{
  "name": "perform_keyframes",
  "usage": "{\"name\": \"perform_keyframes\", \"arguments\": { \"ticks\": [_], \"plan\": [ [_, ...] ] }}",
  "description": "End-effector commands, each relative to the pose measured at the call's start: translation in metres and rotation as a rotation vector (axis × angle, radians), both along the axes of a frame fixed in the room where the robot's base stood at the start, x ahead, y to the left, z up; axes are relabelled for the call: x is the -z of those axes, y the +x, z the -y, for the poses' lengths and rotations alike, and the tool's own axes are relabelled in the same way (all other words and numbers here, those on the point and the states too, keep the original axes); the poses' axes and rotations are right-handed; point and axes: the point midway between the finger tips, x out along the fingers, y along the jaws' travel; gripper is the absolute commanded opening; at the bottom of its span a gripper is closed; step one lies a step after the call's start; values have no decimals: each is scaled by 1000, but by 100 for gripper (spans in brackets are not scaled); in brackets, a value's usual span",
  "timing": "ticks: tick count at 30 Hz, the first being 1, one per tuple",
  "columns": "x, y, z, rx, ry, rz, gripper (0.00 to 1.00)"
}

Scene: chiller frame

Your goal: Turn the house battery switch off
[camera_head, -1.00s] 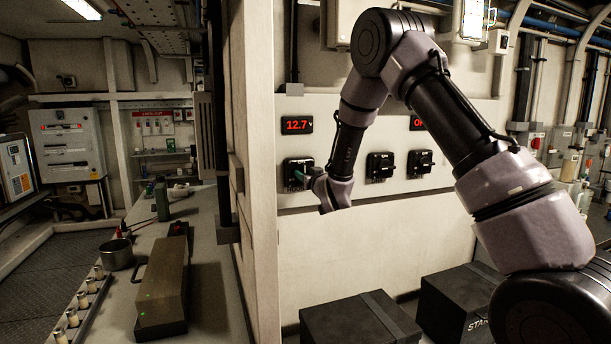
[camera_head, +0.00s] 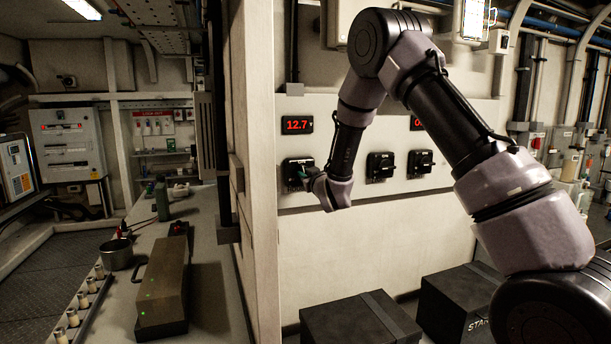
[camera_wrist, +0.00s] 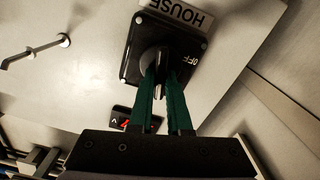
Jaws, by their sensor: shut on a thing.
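The house battery switch (camera_head: 297,172) is a black square unit on the pale wall panel, below a red display reading 12.7. In the wrist view the switch (camera_wrist: 133,62) shows a "HOUSE" label at its top edge and "OFF" lettering at its right side. My gripper (camera_wrist: 163,84) has two green fingers on either side of the black knob (camera_wrist: 160,62) and is shut on it. The fingers hide parts of the knob, so its exact setting is hard to read. In the head view my gripper (camera_head: 308,175) meets the switch from the right.
Two more black switches, a middle one (camera_head: 380,166) and a right one (camera_head: 420,163), sit on the same panel. Black boxes (camera_head: 361,320) stand below. A pale partition (camera_head: 256,150) rises close to the left of the switch.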

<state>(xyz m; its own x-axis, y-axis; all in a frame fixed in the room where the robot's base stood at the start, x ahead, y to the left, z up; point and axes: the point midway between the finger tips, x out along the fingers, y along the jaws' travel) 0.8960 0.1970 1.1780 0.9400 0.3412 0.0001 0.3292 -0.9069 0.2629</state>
Motion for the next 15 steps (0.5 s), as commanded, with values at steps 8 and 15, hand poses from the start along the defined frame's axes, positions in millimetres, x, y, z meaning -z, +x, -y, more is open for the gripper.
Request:
{"name": "perform_keyframes", "arguments": {
  "ticks": [8, 15],
  "plan": [
    [1, -1, -3, -1, -246, 89, 0],
    [3, -2, -4, -2, -461, 167, 0]
  ]
}}
